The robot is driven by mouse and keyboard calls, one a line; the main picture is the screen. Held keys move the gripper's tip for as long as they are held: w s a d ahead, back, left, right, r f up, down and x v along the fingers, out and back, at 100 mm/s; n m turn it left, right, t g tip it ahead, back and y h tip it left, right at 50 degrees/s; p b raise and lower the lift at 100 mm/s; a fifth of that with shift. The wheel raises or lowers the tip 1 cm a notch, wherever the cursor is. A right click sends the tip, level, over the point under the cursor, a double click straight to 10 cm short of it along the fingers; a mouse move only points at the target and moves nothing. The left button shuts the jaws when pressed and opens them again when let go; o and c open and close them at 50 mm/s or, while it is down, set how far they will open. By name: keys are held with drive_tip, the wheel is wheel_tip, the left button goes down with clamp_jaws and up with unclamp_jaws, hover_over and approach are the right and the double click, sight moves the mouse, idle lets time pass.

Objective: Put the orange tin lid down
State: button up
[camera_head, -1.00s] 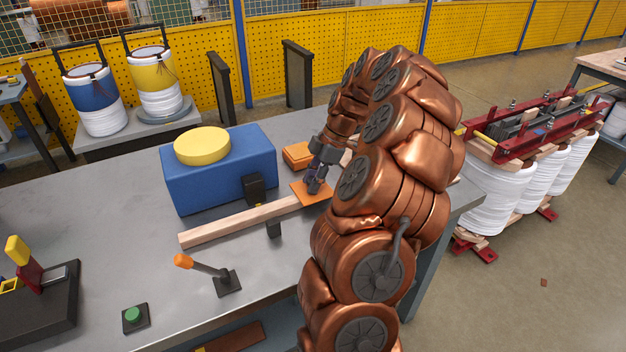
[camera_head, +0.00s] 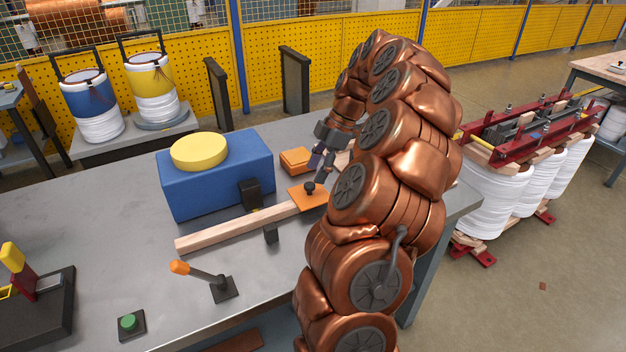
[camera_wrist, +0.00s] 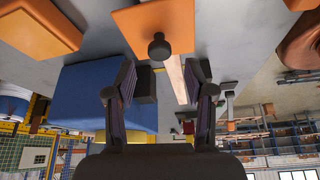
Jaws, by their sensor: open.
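The orange tin lid (camera_head: 302,197) is a flat square plate with a black knob (camera_head: 309,188). It lies flat at the right end of the wooden bar, and the bar runs up to or under its edge; I cannot tell which. The lid (camera_wrist: 140,22) and its knob (camera_wrist: 159,47) also show in the wrist view. My gripper (camera_head: 323,165) is above and just behind the lid, clear of the knob. In the wrist view my gripper (camera_wrist: 162,66) has its fingers wide apart with nothing between them.
An orange block-like tin (camera_head: 296,159) stands behind the lid. A blue box (camera_head: 220,180) with a yellow round top (camera_head: 199,151) is to the left. The wooden bar (camera_head: 235,228), an orange-tipped lever (camera_head: 200,274) and a green button (camera_head: 129,322) are on the grey table (camera_head: 120,240).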

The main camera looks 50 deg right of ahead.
drive_tip(key=v, duration=0.6)
drive_tip(key=shift+r+b, duration=0.3)
drive_tip(key=shift+r, duration=0.05)
drive_tip(key=shift+s+d, duration=0.1)
drive_tip(key=shift+d, duration=0.05)
drive_tip(key=a+r+m+g, duration=0.2)
drive_tip(key=a+m+g, duration=0.1)
drive_tip(key=a, duration=2.2)
drive_tip(key=s+a+f+m+h, duration=0.2)
drive_tip(key=s+a+f+m, duration=0.2)
drive_tip(key=s, duration=0.6)
drive_tip(key=s+a+f+m+g+h, duration=0.1)
drive_tip(key=s+a+f+m, duration=0.4)
drive_tip(key=s, duration=0.6)
wheel_tip(320, 180, down, 2)
drive_tip(key=a+h, duration=0.1)
drive_tip(key=a, duration=0.1)
drive_tip(key=shift+s+a+g, duration=0.3)
drive_tip(key=shift+f, duration=0.1)
